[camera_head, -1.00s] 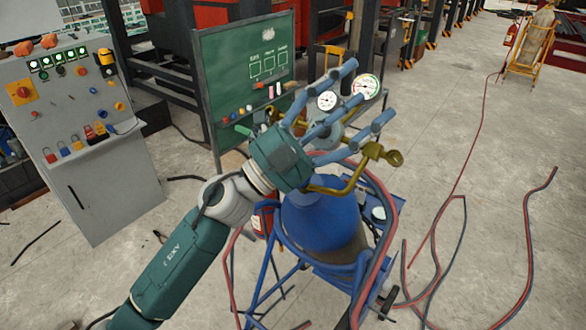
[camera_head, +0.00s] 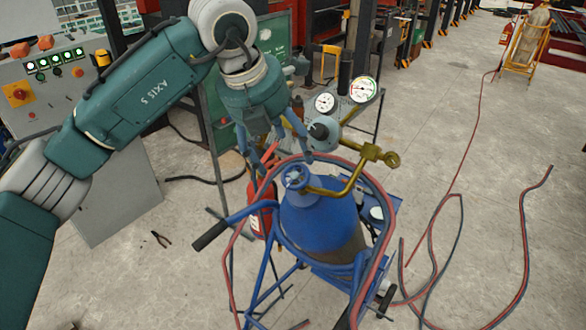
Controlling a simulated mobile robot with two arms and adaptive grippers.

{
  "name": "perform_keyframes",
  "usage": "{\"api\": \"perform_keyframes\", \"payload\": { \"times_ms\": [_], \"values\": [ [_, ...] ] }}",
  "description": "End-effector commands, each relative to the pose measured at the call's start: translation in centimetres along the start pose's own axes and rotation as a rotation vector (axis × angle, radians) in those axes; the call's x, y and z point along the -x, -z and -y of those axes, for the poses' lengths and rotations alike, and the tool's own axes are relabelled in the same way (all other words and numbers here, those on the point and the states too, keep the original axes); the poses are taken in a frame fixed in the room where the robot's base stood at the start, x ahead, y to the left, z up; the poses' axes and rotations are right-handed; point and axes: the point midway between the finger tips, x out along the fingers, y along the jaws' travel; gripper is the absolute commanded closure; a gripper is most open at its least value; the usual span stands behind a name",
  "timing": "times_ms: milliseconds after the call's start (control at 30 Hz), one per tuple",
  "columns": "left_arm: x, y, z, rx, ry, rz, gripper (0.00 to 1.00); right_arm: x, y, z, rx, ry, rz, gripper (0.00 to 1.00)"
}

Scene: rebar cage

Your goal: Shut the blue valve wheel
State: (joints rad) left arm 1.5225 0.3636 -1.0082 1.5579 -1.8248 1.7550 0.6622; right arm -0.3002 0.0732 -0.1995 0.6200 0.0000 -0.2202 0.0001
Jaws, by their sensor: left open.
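The blue valve wheel (camera_head: 297,178) sits on top of the blue gas cylinder (camera_head: 322,222), beside the brass pipe of the regulator. My left gripper (camera_head: 281,158) is open and points down, just above the wheel and slightly to its left. I cannot tell whether a fingertip touches the wheel. The wheel itself is largely uncovered. My right gripper is not in view.
Two gauges (camera_head: 363,89) and a brass pipe (camera_head: 352,172) stand close to the right of the wheel. Red and dark hoses (camera_head: 388,220) loop around the blue cart. A red extinguisher (camera_head: 260,212) stands at left. Pliers (camera_head: 160,239) lie on the floor. The floor at right has loose hoses.

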Motion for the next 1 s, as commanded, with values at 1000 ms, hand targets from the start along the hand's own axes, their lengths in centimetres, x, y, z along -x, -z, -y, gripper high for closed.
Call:
{"api": "perform_keyframes", "payload": {
  "times_ms": [1000],
  "values": [
    [-8.4, 0.0, 0.2, -0.002, 0.005, 0.000, 0.61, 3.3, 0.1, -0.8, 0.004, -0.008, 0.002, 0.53]
  ]
}}
